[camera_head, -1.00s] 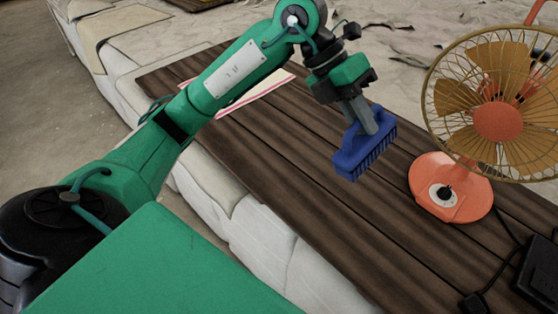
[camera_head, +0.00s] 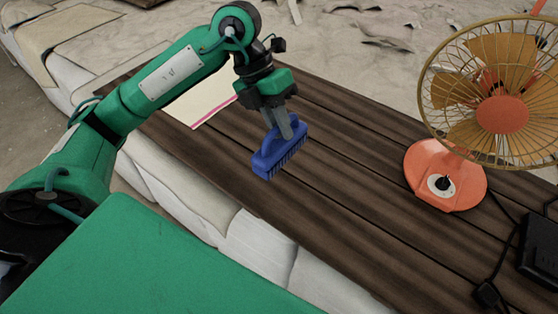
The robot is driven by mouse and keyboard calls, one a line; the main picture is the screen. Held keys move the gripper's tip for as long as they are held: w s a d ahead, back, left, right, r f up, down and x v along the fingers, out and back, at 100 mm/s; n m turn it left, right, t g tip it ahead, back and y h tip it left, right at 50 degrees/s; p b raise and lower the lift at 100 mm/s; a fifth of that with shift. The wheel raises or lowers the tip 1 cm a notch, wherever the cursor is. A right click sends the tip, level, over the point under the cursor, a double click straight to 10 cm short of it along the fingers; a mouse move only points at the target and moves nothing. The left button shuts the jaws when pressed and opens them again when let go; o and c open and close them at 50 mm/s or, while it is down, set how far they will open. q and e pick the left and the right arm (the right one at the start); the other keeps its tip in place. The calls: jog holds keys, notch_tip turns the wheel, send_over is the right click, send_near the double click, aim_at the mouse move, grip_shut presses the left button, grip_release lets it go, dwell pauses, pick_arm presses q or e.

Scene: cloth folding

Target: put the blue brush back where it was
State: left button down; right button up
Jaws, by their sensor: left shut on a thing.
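The blue brush (camera_head: 280,150) is in the middle of the head view, bristles facing down toward the dark wooden table (camera_head: 350,215). My left gripper (camera_head: 283,128) is shut on the brush from above, its grey fingers at the brush's upper side. I cannot tell whether the bristles touch the planks or hang just above them. A white cloth or sheet with a pink-red edge stripe (camera_head: 200,103) lies on the table behind and left of the brush, partly hidden by my left arm. My right gripper is not in view.
An orange fan (camera_head: 447,178) with a yellow cage stands on the right side of the table. A black box (camera_head: 540,245) and cable lie at the right edge. The planks between brush and fan are clear. Pale stone blocks (camera_head: 245,240) border the table's near side.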

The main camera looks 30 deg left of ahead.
aim_at(280, 142)
pick_arm(q)
notch_tip(280, 142, down, 4)
jog(key=shift+d+f+p, duration=0.1)
jog(key=shift+f+p, duration=0.15)
jog(key=shift+p, duration=0.55)
notch_tip(280, 142, down, 4)
jog(key=shift+r+p, duration=0.2)
jog(key=shift+p, duration=0.4)
jog(key=shift+f, duration=0.7)
notch_tip(280, 142, down, 3)
jog(key=shift+r+p, duration=0.1)
jog(key=shift+p, duration=0.8)
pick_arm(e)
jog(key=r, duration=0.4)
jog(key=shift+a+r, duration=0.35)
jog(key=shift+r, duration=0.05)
pick_arm(q)
jog(key=shift+f, duration=0.2)
jog(key=c, duration=1.8)
grip_release()
jog(key=shift+c, duration=0.2)
jog(key=o, duration=0.3)
jog(key=shift+o, duration=0.7)
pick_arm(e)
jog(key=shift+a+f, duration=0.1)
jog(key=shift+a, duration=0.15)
